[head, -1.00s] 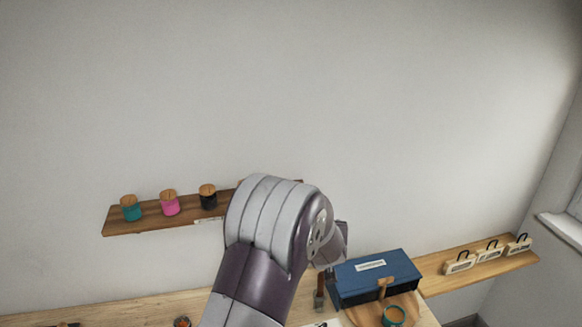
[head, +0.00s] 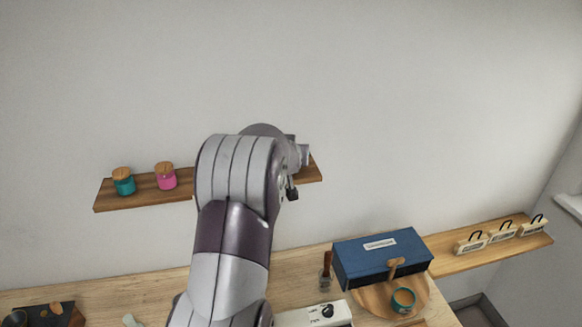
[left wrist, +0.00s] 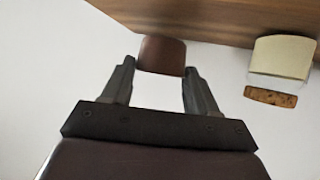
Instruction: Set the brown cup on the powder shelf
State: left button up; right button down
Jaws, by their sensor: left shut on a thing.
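The powder shelf (head: 145,190) is a brown wooden plank on the wall. It also shows along the top of the left wrist view (left wrist: 225,18), where the picture looks upside down. The brown cup (left wrist: 162,55) is between the fingertips of my left gripper (left wrist: 160,72), which is shut on it. The cup's end overlaps the shelf's edge in that view; I cannot tell whether it touches. In the head view my left arm hides the cup and most of the gripper in front of the shelf's right part. My right gripper is out of view.
A teal jar (head: 123,181) and a pink jar (head: 167,175) stand on the shelf's left part. A cream jar with a cork lid (left wrist: 283,57) is beside the cup. Below are a blue box (head: 375,262), a teal cup (head: 403,299) and a wooden worktop (head: 110,290).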

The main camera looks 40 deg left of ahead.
pick_arm(q)
jog(key=shift+s+d+f, duration=0.1)
jog(key=shift+d+f, duration=0.05)
jog(key=shift+f, duration=0.4)
jog(key=shift+d+f, duration=0.15)
jog(key=shift+d, duration=0.05)
jog(key=shift+a+f, duration=0.2)
jog(key=shift+f, duration=0.05)
jog(key=o, duration=1.1)
jog(key=shift+d+r, duration=0.1)
jog(key=shift+r, duration=0.1)
